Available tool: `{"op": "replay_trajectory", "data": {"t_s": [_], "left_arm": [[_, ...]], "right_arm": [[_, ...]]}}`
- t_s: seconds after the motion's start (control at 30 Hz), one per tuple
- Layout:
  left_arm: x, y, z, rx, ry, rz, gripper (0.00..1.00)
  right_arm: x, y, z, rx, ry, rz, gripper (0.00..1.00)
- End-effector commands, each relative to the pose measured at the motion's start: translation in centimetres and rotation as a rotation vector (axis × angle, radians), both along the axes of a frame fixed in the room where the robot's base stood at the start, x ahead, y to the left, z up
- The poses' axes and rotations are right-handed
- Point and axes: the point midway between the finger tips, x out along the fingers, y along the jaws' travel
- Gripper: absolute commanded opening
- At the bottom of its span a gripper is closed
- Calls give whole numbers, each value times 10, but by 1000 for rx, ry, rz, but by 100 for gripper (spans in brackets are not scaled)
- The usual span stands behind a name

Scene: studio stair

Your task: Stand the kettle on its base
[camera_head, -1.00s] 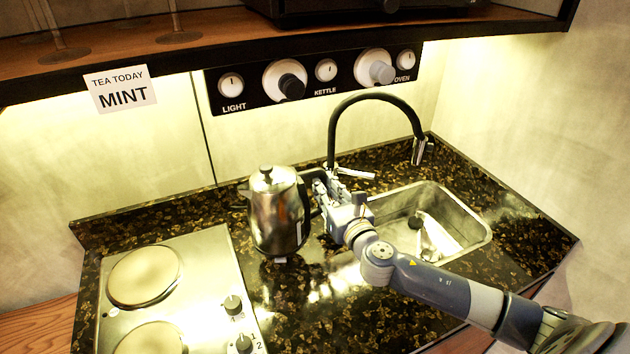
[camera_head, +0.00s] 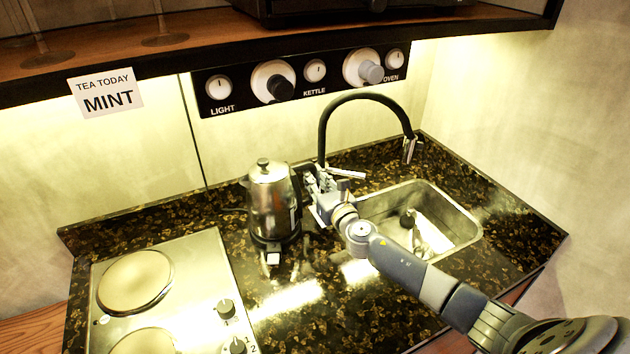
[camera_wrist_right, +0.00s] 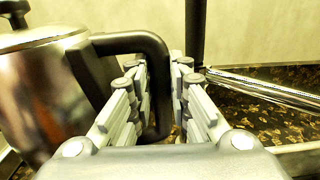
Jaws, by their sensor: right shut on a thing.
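The shiny metal kettle (camera_head: 270,202) with a black lid knob stands upright over its dark base (camera_head: 262,243) on the counter, left of the sink. The base's rim and a small pale tab (camera_head: 272,259) show below the kettle; I cannot tell whether the kettle rests fully on it. My right gripper (camera_head: 312,188) reaches in from the right and is shut on the kettle's black handle. In the right wrist view the handle (camera_wrist_right: 155,75) passes between the fingers, with the kettle body (camera_wrist_right: 40,95) at the left. My left gripper is not in view.
The hob (camera_head: 165,290) lies left of the base. The sink (camera_head: 465,235) and black tap (camera_head: 365,96) are at the right, the tap close behind my gripper. A shelf (camera_head: 210,45) overhangs the back. The counter (camera_head: 300,325) in front is clear.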

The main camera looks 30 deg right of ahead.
Motion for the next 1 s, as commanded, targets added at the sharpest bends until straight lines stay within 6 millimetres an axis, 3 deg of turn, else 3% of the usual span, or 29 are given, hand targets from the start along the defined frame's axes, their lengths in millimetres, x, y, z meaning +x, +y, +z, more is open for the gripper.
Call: {"op": "replay_trajectory", "data": {"t_s": [0.33,0.37,0.4,0.8,1.0], "left_arm": [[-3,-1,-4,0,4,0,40],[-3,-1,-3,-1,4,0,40],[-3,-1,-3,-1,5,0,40],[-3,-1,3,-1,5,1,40],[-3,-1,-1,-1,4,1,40]], "right_arm": [[1,0,-1,3,-5,0,0],[0,0,-2,-1,-1,1,24],[0,0,-2,-1,0,1,26],[0,0,4,-1,-1,1,26],[-30,2,0,-5,1,3,26]]}}
